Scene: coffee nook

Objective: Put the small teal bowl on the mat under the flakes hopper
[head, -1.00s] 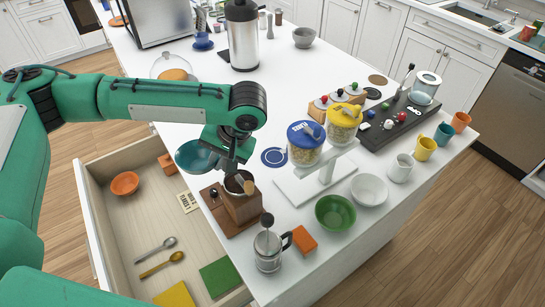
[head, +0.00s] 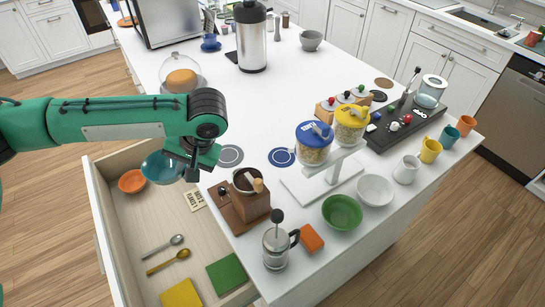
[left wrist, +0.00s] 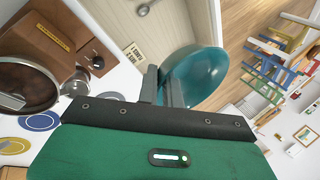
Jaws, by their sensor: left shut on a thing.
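The teal bowl (head: 160,169) is held up over the open drawer, close to the orange bowl in the head view. My left gripper (head: 192,172) is shut on its rim; the left wrist view shows the fingers (left wrist: 162,88) at the near edge of the bowl (left wrist: 198,78). Two hoppers, one blue-lidded (head: 313,155) and one yellow-lidded (head: 350,132), stand on a white stand (head: 301,186) to the right. A blue round mat (head: 282,157) and a grey round mat (head: 230,157) lie left of the stand. My right gripper is out of view.
A wooden grinder (head: 240,206) and a French press (head: 277,250) stand along the near counter edge. The open drawer (head: 150,215) holds an orange bowl (head: 131,181), spoons and a label card. Green (head: 342,211) and white bowls (head: 375,190) stand right of the stand. The counter's middle is clear.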

